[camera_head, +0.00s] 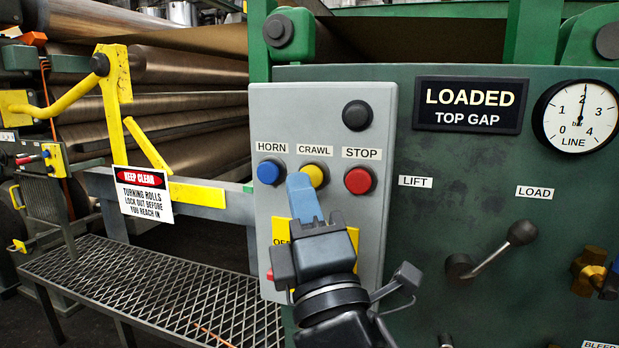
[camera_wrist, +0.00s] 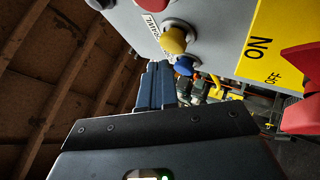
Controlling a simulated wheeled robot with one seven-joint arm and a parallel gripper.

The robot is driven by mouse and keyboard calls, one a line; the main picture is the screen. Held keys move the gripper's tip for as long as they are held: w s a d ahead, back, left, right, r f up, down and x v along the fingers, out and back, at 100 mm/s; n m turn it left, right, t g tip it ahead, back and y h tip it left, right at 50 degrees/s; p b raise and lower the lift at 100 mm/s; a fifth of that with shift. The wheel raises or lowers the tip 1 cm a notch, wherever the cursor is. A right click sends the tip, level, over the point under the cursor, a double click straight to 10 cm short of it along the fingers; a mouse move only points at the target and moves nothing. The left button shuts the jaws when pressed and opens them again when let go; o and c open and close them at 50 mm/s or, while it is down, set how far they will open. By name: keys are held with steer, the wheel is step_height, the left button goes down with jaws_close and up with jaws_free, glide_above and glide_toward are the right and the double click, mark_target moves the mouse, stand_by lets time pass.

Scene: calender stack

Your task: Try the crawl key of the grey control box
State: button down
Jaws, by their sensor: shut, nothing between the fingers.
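The grey control box (camera_head: 264,110) is on the green machine panel in the head view. It has a row of three buttons: blue under HORN (camera_head: 269,171), the yellow crawl key (camera_head: 315,174) under CRAWL, and red under STOP (camera_head: 359,181). My gripper (camera_head: 300,184) is shut and empty. Its blue fingertips are just in front of the crawl key and hide its lower left part. In the wrist view the yellow crawl key (camera_wrist: 174,39) stands close beyond the fingertips (camera_wrist: 156,70). I cannot tell whether they touch.
A black round button (camera_head: 357,115) sits above STOP. My gripper partly hides a yellow plate on the box, and a red switch part (camera_wrist: 301,86) shows in the wrist view. A lever (camera_head: 493,250) is at the right. A KEEP CLEAR sign (camera_head: 143,193) hangs left, before large rolls (camera_head: 150,103).

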steer(key=shift+w, duration=0.15)
stand_by(0.6)
steer(key=shift+w+d, duration=0.15)
steer(key=shift+w, duration=0.15)
steer(key=shift+w+d, duration=0.2)
steer(key=shift+w, duration=0.25)
stand_by(0.8)
stand_by(0.4)
steer(key=shift+s+a, duration=0.35)
steer(key=shift+s, duration=0.55)
steer(key=shift+s+a+b, duration=0.15)
steer(key=shift+s+a, duration=0.15)
steer(key=shift+s, duration=0.5)
steer(key=shift+s+a+b, duration=0.1)
steer(key=shift+s+a, duration=0.15)
steer(key=shift+s, duration=0.5)
steer(key=shift+s+a+b, duration=0.15)
steer(key=shift+s+a, duration=0.15)
steer(key=shift+s, duration=0.5)
